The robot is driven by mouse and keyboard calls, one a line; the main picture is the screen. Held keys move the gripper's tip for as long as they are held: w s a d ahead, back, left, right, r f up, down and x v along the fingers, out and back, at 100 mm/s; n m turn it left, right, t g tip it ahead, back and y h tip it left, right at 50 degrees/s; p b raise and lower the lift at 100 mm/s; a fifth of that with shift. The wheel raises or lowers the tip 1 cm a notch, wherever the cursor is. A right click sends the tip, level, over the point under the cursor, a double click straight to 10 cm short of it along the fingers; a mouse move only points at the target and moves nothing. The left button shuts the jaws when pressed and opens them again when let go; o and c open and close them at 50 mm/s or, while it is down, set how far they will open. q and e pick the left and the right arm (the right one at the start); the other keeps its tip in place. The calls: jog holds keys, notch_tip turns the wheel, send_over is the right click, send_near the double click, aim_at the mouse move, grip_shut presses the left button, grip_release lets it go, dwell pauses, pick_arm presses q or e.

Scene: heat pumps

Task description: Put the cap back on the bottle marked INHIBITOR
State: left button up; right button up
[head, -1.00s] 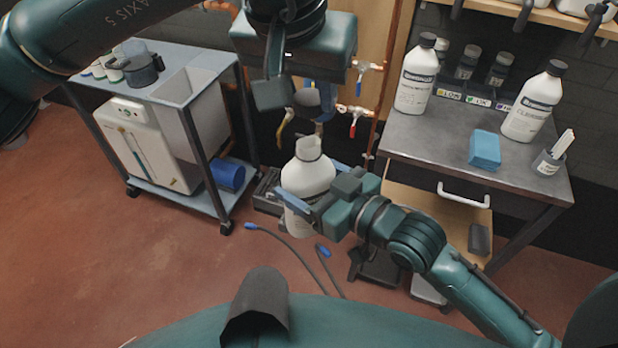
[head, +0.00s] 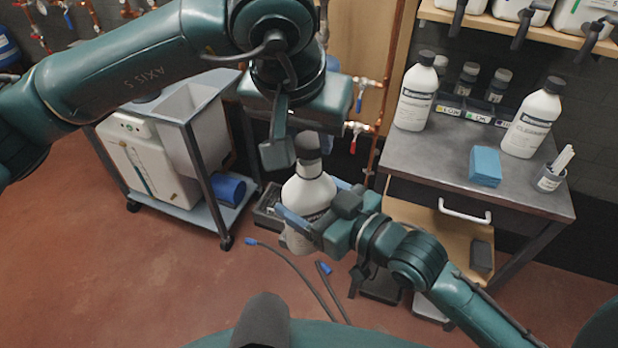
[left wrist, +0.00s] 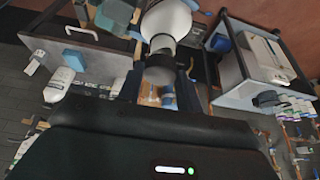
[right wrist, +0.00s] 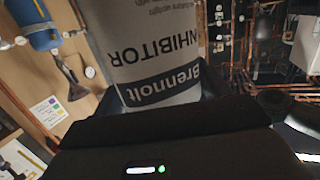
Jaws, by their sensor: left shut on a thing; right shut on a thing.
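The white INHIBITOR bottle (head: 309,190) is held upright above the floor by my right gripper (head: 308,216), which is shut around its body. Its label reads upside down in the right wrist view (right wrist: 155,65). My left gripper (head: 292,150) is above the bottle, shut on the dark cap (head: 307,146). The cap sits at the mouth of the bottle, and the left wrist view shows the cap (left wrist: 160,68) in line with the neck. I cannot tell whether it is threaded on.
The workbench (head: 420,152) at right holds two more capped white bottles, a blue block (head: 485,166) and a small cup (head: 550,174). A trolley (head: 215,205) with a white tank stands at left. Hoses with blue ends (head: 300,270) lie on the floor.

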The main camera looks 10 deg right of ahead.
aim_at(301, 144)
pick_arm(q)
jog(key=shift+f, duration=0.1)
dwell(0.3)
jog(key=shift+f, duration=0.85)
jog(key=shift+f, duration=0.55)
pick_arm(e)
jog(key=c, duration=0.5)
pick_arm(q)
jog(key=m+g+h, duration=0.1)
jog(key=m, duration=0.3)
jog(key=shift+w+a, duration=0.15)
jog(key=m, duration=0.2)
jog(key=shift+m+g+h, duration=0.3)
jog(key=shift+h, duration=0.1)
jog(key=o, duration=0.9)
